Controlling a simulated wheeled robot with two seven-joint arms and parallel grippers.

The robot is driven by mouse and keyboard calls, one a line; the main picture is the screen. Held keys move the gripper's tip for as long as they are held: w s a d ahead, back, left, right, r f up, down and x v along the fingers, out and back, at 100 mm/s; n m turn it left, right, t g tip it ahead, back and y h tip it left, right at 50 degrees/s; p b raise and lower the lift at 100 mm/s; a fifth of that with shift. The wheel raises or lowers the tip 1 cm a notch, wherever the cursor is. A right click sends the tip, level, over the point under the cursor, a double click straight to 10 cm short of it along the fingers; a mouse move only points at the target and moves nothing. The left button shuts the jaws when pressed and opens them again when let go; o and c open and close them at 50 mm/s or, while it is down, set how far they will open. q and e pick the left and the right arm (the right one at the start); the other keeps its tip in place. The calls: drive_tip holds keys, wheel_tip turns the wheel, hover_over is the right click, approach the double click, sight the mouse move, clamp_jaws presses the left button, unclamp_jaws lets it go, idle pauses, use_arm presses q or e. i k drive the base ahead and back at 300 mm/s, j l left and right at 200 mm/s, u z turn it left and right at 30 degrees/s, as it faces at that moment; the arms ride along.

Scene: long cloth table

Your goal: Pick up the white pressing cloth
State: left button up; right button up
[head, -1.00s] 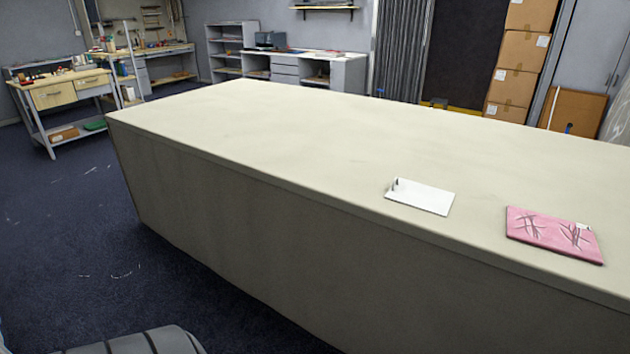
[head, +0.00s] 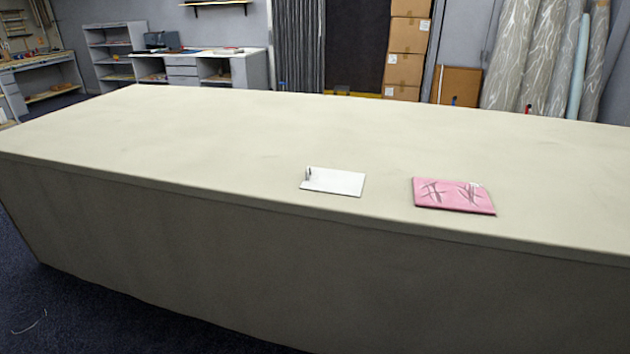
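A flat white cloth (head: 336,182) lies on the long table (head: 200,135), close to its near edge. It has a small dark mark at its upper left corner. Neither of my grippers shows in the head view, so I cannot see whether they are open or shut.
A pink folded cloth (head: 454,196) with dark markings lies to the right of the white one, apart from it. The rest of the tabletop is clear. Behind the table are stacked cardboard boxes (head: 405,68), fabric rolls (head: 545,60) and a grey workbench (head: 200,68).

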sight(326, 180)
drive_tip(key=i+j, duration=0.2)
drive_tip(key=j, duration=0.15)
drive_tip(key=i+j+z, duration=0.15)
drive_tip(key=i+j, duration=0.25)
drive_tip(key=j, duration=0.25)
drive_tip(key=i+j+z, duration=0.1)
drive_tip(key=j, duration=0.25)
drive_tip(key=i+j, duration=0.25)
drive_tip(key=i+j+z, duration=0.15)
drive_tip(key=j, duration=0.3)
